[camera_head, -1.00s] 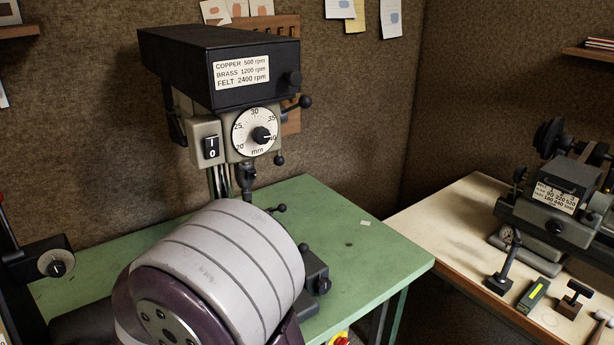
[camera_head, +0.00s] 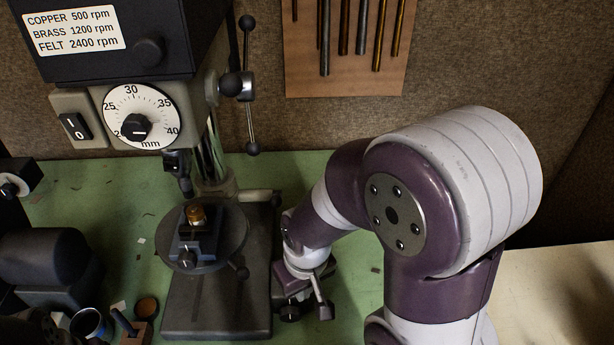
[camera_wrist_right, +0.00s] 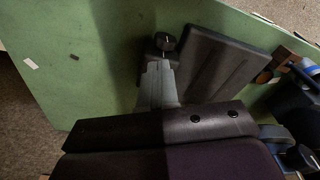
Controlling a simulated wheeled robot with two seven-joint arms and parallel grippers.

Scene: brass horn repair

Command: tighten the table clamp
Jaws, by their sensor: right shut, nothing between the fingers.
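The drill press has a round dark work table (camera_head: 239,228) on its column. A pale lever (camera_head: 257,196) with a dark end sticks out to the right at the column. A small ball-ended handle (camera_head: 240,270) hangs under the table's right edge. I cannot tell which is the table clamp's handle. My right gripper (camera_head: 300,289) is low, right of the press base, apart from both handles and partly hidden by my wrist. In the right wrist view its fingers (camera_wrist_right: 158,78) are shut and empty, close to a dark knob (camera_wrist_right: 165,41). My left gripper is out of view.
The press base plate (camera_head: 216,315) stands left of my right gripper and also shows in the right wrist view (camera_wrist_right: 215,72). A vise (camera_head: 205,245) holding a brass piece sits on the round table. Green bench (camera_head: 350,250) is clear behind my wrist. A cup (camera_head: 91,325) stands front left.

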